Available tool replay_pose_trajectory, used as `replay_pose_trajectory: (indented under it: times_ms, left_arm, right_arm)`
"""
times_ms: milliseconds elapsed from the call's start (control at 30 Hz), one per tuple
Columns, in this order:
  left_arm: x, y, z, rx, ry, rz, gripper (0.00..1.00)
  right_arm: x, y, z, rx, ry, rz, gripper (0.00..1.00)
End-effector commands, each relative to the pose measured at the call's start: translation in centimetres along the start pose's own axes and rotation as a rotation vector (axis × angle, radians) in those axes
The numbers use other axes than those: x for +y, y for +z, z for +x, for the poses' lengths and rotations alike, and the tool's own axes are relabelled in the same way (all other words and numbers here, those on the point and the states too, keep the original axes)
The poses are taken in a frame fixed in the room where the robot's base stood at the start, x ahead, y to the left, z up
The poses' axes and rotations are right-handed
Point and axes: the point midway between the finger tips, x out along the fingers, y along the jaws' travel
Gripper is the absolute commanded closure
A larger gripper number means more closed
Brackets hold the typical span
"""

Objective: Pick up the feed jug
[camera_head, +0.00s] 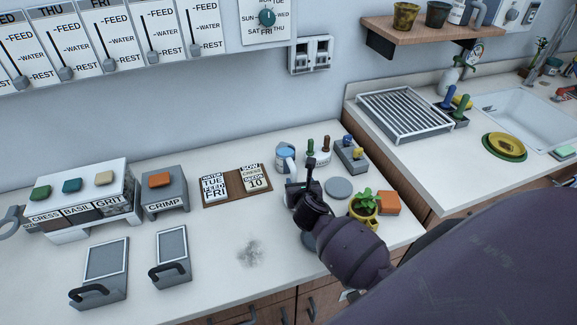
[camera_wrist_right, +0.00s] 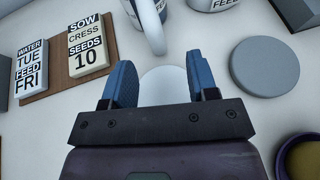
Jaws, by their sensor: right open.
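My left gripper is not in view.
A grey disc (camera_head: 338,187), a yellow potted plant (camera_head: 364,207) and an orange block (camera_head: 389,203) lie right of my gripper. A card board (camera_head: 237,185) lies left.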

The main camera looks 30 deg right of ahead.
Motion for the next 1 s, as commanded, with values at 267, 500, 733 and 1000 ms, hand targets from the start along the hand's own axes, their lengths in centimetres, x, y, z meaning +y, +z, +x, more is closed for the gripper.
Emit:
replay_pose_trajectory:
  times_ms: [267,500,733,1000]
  left_arm:
    - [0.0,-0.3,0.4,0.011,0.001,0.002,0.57]
    - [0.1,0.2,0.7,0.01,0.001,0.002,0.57]
    - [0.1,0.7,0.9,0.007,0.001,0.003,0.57]
    - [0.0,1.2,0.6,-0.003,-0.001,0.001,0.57]
  right_arm:
    - [0.1,0.0,1.8,0.001,0.0,0.002,0.46]
    - [0.7,-0.1,4.8,0.001,0.0,0.003,0.46]
    - [0.6,0.0,6.5,0.001,0.001,0.002,0.46]
    - [0.6,0.0,6.5,0.001,0.001,0.002,0.53]
